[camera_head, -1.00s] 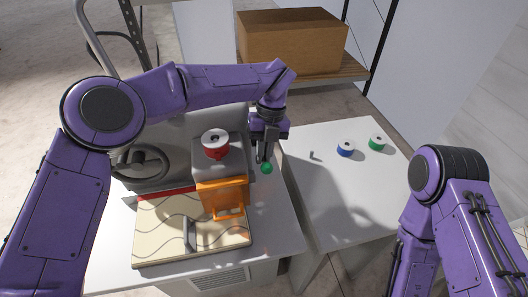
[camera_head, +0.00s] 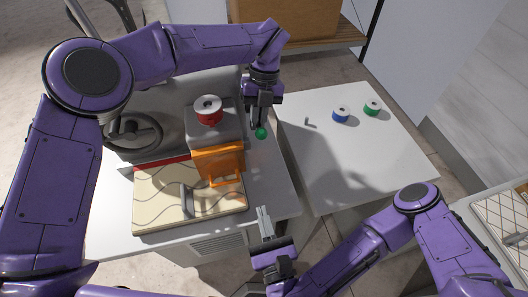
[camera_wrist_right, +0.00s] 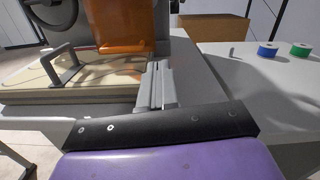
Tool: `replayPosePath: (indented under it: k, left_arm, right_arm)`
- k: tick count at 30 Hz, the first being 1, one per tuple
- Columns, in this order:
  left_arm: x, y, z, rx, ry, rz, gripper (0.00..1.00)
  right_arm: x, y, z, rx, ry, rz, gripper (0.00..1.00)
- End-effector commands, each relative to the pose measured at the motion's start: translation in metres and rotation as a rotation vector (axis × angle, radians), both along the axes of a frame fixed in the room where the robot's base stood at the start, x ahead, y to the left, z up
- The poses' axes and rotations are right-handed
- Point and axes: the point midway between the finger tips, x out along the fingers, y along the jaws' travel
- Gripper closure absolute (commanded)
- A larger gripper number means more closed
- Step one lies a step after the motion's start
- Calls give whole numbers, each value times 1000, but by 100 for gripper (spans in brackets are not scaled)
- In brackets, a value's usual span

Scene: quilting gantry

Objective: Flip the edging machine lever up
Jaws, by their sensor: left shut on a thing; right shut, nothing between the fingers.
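The edging machine (camera_head: 214,126) stands on the white table at left, with a red spool (camera_head: 208,112) on top and an orange guard (camera_head: 218,163) in front. Its lever shows as a green ball knob (camera_head: 261,133) on the machine's right side, pointing down. My left gripper (camera_head: 257,122) reaches down from above and is shut on the lever just above the knob; its fingers hide the lever's shaft. My right gripper (camera_head: 263,218) is shut and empty, in front of the table's right part. Its fingers also show in the right wrist view (camera_wrist_right: 156,84).
A quilted panel with a grey handle (camera_head: 187,201) lies in front of the machine. On the right side table (camera_head: 345,165) stand a blue spool (camera_head: 341,114), a green spool (camera_head: 372,108) and a small grey peg (camera_head: 307,121). A cardboard box (camera_head: 284,18) sits behind.

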Motion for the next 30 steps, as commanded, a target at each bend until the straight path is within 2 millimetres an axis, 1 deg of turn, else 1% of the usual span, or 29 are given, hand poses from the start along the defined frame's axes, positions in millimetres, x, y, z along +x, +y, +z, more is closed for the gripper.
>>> replayPosePath:
  k: [1, 3, 6, 8, 11, 22, 27, 30]
  left_arm:
    - [2, 1, 2, -1, -8, 0, 100]
    - [2, 1, 2, -1, -8, 1, 100]
    - [2, 1, 2, -1, -8, 1, 100]
    - [2, 1, 2, -1, -8, 1, 100]
    - [2, 0, 2, -1, -8, 0, 100]
    - [2, 1, 2, -1, -8, 1, 100]
    - [2, 1, 2, -1, -8, 1, 100]
    - [2, 1, 2, -1, -8, 1, 100]
  right_arm:
    - [5, -4, 7, 92, 2, -41, 100]
    - [10, -9, 15, 196, 0, -78, 100]
    - [15, -12, 20, 269, -6, -102, 100]
    - [19, -11, 22, 280, -9, -104, 100]
    - [33, -8, 25, 277, -15, -101, 100]
    - [111, 7, 36, 272, -15, -104, 100]
    - [128, 8, 56, 273, -10, -102, 100]
    - [133, 8, 63, 274, -9, -101, 100]
